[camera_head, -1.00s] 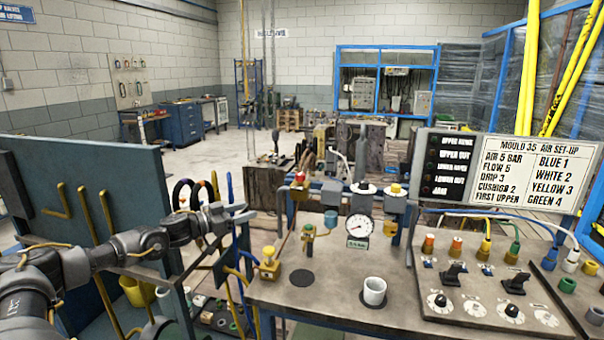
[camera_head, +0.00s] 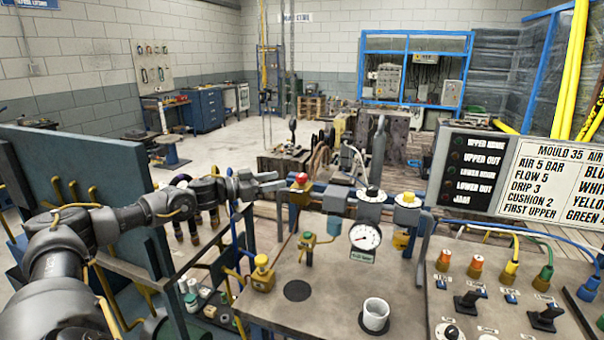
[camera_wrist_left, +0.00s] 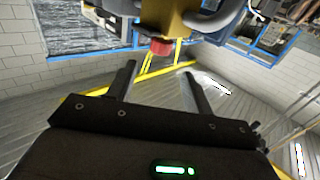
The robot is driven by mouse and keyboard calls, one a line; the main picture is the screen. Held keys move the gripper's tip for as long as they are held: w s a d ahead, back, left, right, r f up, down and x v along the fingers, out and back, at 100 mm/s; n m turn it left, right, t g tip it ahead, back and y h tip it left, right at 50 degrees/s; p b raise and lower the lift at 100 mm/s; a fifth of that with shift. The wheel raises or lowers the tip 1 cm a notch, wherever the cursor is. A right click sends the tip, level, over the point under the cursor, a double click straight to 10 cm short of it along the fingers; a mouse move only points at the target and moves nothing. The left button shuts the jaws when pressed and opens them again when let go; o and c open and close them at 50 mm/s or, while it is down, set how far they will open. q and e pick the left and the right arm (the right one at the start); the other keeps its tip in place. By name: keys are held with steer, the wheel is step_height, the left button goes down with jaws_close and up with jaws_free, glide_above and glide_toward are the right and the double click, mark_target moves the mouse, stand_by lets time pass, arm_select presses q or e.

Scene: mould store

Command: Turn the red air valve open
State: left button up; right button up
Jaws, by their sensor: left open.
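The red air valve (camera_head: 302,178) is a small red knob on a yellow body, at the left end of the air pipe assembly above the bench. My left gripper (camera_head: 281,181) is open and empty, just left of the red knob, with its fingers pointing at it. In the left wrist view the red knob (camera_wrist_left: 160,47) shows just beyond the fingertips (camera_wrist_left: 160,71), roughly in line with the gap between them. The knob does not appear to be between the fingers. My right gripper is not in view.
A yellow knob block (camera_head: 262,272) and a white cup (camera_head: 375,314) stand on the bench (camera_head: 330,297). A control panel (camera_head: 470,275) is at right.

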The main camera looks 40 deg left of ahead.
mark_target(302, 175)
arm_select(q)
steer(key=p+x, duration=0.3)
steer(key=x, duration=0.5)
steer(key=shift+w+d, duration=0.1)
steer(key=shift+w, duration=0.1)
steer(key=shift+w+d+f, duration=0.1)
steer(key=shift+w+d, duration=0.05)
steer(key=shift+w, duration=0.3)
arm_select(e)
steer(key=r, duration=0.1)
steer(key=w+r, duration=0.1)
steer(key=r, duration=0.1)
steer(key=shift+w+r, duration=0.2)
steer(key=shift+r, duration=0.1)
arm_select(q)
steer(key=c, duration=0.9)
